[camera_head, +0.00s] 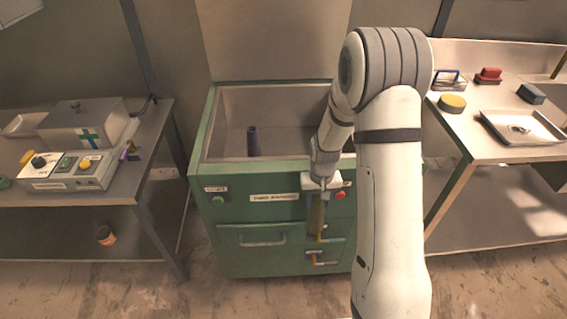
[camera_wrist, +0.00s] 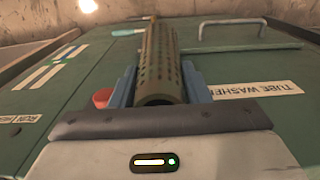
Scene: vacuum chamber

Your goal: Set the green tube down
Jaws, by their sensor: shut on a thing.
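The green tube is olive and perforated with rows of small holes. It shows between the blue fingers of my gripper (camera_wrist: 160,85) in the wrist view (camera_wrist: 160,50). My gripper is shut on it. In the head view, my gripper (camera_head: 319,190) points down in front of the green tube washer (camera_head: 230,235). The tube (camera_head: 316,215) hangs below it, roughly upright, before the washer's front face. Whether the tube touches the front cannot be told.
The washer's open basin holds a dark upright cylinder (camera_head: 253,141). A left bench bears a control box (camera_head: 75,172). A right bench bears a metal tray (camera_head: 522,128) and several small objects.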

